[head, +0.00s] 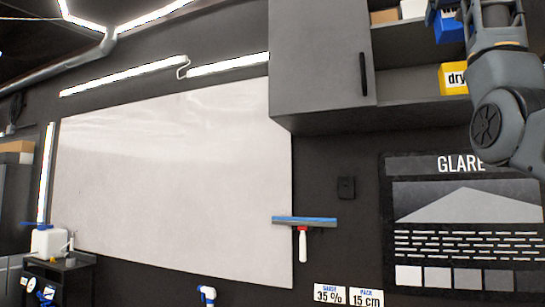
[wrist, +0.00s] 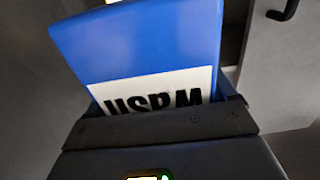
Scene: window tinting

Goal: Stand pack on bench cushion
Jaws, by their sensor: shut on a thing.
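A blue pack (wrist: 150,50) with a white label and dark lettering fills the upper middle of the wrist view. Its lower end sits between the dark jaws of my gripper (wrist: 160,122), which is shut on it. The pack leans slightly in that picture, and its lower edge is hidden by the jaws. In the head view my arm is at the upper right. A blue patch shows beside it at the top edge, but I cannot tell whether it is this pack. The bench cushion is in neither view.
A grey wall cabinet (head: 318,60) with a dark handle has open shelves beside it, holding a yellow box (head: 454,78). A large pale panel (head: 175,175) covers the wall. A squeegee (head: 303,222) hangs at its right edge. A dark GLARE poster (head: 465,215) is below my arm.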

